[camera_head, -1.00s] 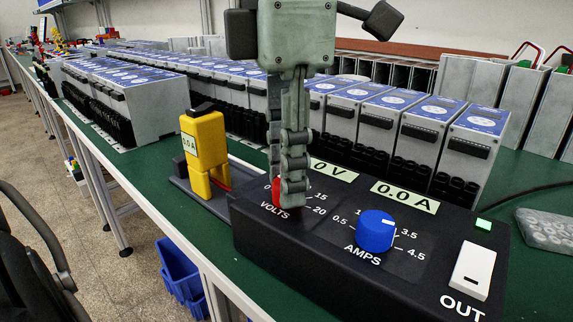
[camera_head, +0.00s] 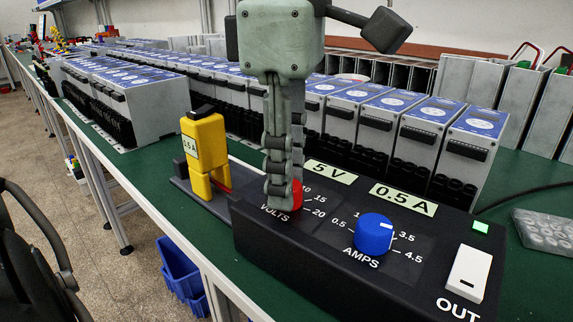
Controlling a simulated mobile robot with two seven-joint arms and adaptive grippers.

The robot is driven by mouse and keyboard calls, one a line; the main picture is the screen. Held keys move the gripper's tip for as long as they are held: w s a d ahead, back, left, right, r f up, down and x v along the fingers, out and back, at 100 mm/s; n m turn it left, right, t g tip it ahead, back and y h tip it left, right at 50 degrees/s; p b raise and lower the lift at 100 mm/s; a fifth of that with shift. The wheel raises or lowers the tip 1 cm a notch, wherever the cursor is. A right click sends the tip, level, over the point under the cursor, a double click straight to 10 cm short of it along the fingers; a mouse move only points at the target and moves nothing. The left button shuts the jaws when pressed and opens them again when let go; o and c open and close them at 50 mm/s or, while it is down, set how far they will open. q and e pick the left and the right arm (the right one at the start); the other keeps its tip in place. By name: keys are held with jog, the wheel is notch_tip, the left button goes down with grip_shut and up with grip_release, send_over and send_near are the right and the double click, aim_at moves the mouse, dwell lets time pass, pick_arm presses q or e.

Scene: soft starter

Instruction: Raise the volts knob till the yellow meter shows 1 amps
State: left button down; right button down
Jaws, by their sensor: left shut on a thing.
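The black power supply (camera_head: 345,262) sits on the green bench. Its red volts knob (camera_head: 297,196) is partly hidden behind my left gripper (camera_head: 281,196), which comes down from above and is shut on it. The volts display (camera_head: 330,172) reads 5 V, its left end partly close to the gripper. The amps display (camera_head: 403,199) reads 0.5 A. The blue amps knob (camera_head: 374,234) stands to the right, its white mark pointing up and right. The yellow meter (camera_head: 204,155) stands left of the supply and its screen (camera_head: 190,146) reads about 0.5 A. My right gripper is not in view.
The white OUT switch (camera_head: 469,273) and a lit green lamp (camera_head: 480,227) are at the supply's right. Rows of grey soft starters (camera_head: 445,150) stand behind. A clear tray of parts (camera_head: 545,230) lies at the far right.

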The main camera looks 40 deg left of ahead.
pick_arm(q)
jog(key=shift+m, duration=0.8)
jog(key=c, duration=1.2)
grip_release()
notch_tip(320, 180, up, 12)
